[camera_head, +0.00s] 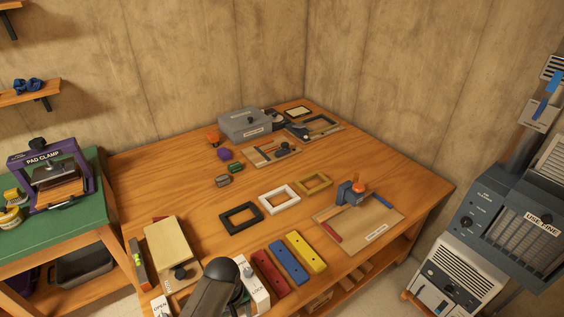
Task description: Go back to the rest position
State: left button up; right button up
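Neither of my grippers shows in the head view, and I cannot see what they hold, if anything. The wooden workbench (165,184) fills the middle of the view, in the corner of two plywood walls. A large dark rounded shape (222,272) rises from the bottom edge between white labels, one reading OPEN. It hides part of the bench's near edge, and I cannot tell whether it touches the bench.
Black (227,226), white (265,198) and yellow (326,183) frames lie mid-bench. Red (268,272), blue (289,263) and yellow (305,252) bars lie nearer. A grey box (243,125) stands behind. A green-topped table (75,228) is left; a grey machine (515,226) stands right.

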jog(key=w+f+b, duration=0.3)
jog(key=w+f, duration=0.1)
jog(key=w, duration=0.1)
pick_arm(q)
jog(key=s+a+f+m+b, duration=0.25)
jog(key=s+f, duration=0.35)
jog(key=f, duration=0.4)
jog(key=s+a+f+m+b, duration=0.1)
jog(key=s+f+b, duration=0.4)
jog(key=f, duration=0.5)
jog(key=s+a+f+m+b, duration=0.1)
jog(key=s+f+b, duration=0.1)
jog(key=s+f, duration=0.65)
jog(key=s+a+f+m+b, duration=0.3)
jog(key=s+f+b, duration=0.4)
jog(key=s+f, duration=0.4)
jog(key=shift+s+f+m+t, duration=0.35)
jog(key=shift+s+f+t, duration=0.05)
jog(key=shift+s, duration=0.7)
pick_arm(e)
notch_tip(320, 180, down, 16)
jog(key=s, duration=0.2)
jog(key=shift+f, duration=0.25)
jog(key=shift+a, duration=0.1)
